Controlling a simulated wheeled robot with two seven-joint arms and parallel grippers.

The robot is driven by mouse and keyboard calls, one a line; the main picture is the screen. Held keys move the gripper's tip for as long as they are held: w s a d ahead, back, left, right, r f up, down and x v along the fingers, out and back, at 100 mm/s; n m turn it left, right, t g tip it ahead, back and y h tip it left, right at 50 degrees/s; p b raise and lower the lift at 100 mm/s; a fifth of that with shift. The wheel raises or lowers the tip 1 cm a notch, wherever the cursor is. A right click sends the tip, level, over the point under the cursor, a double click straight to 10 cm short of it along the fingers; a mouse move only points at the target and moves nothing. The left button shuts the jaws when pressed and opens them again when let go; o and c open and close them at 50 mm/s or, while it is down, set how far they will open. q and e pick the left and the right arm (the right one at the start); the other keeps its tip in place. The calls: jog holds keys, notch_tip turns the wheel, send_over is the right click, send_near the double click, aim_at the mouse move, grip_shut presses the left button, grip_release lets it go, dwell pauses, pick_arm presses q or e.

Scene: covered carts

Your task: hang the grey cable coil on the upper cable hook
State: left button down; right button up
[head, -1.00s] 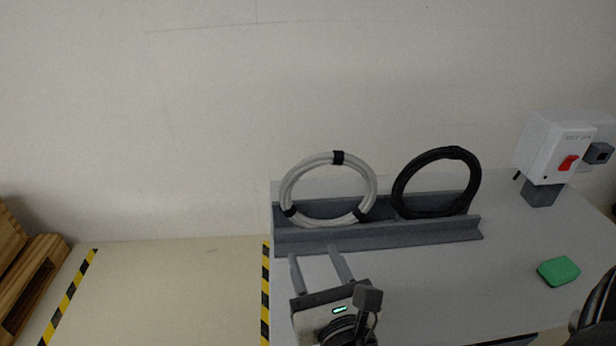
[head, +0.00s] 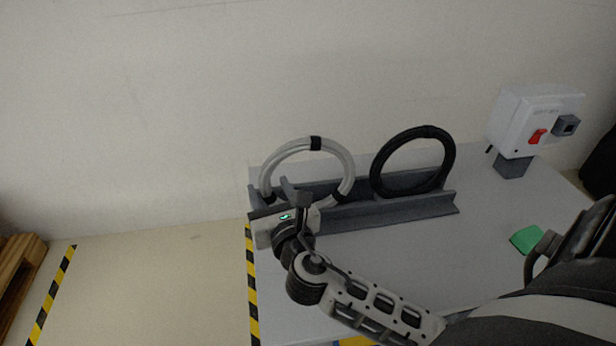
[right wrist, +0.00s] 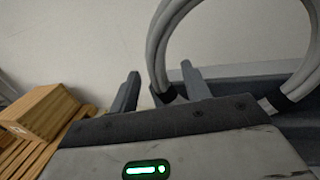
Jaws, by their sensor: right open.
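The grey cable coil (head: 340,160) stands upright in a dark grey rack (head: 400,208) on the cart top, with black bands around it. My right gripper (head: 276,186) is open at the coil's lower left side. In the right wrist view, the coil's left strand (right wrist: 158,50) shows between the two open fingers (right wrist: 160,82), and a black band sits low between them. I cannot tell whether the fingers touch the coil. The gripper hides the coil's lower left part in the head view. No cable hook is in view, nor is my left gripper.
A black coil (head: 376,172) stands to the right in the same rack. A white box with a red switch (head: 519,122) stands at the back right. A green block (head: 525,239) lies at the right. A wooden pallet (head: 18,262) is at far left. The wall is close behind.

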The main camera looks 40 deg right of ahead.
jog(key=shift+x, duration=1.25)
jog(key=shift+w+d, duration=0.1)
jog(key=shift+w, duration=0.1)
grip_shut()
